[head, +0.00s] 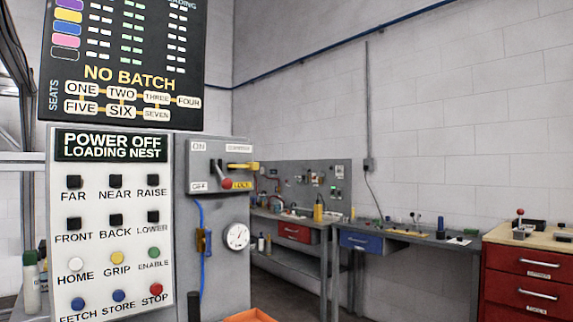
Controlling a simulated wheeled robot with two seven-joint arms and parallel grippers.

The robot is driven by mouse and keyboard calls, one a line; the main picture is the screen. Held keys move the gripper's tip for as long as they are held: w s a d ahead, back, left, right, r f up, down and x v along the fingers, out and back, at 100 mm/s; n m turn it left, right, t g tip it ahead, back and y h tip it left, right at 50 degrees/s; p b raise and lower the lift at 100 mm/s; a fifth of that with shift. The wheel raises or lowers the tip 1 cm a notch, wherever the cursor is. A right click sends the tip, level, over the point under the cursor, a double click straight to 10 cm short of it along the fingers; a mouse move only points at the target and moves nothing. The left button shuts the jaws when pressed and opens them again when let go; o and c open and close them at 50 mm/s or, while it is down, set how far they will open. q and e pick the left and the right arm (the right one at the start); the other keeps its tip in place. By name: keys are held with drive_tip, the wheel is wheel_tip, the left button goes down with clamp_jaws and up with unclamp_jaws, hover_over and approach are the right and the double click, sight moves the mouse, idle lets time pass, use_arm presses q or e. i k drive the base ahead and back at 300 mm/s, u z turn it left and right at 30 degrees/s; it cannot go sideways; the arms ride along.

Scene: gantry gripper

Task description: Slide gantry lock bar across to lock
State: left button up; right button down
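A grey switch box (209,165) is mounted on the grey cabinet right of the button panel. A yellow bar (243,166), which looks like the lock bar, lies level at the box's upper right, its end sticking out past the box's right edge. Below it is a yellow label (241,184) that seems to read LOCK. A lever with a red knob (226,183) sits left of that label, its knob low on the box near the OFF mark. Whether the bar touches the lever is too small to tell. Neither of my grippers is in view.
The white button panel (110,230) fills the left, under a dark NO BATCH board (125,60). A round gauge (236,236) and blue cable (202,250) are below the box. An orange edge (250,315) shows at the bottom. Benches and a red drawer cabinet (525,270) stand right.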

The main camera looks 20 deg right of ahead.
sight(249, 166)
drive_tip(key=z, duration=0.45)
drive_tip(key=i, duration=0.85)
drive_tip(key=z, duration=0.1)
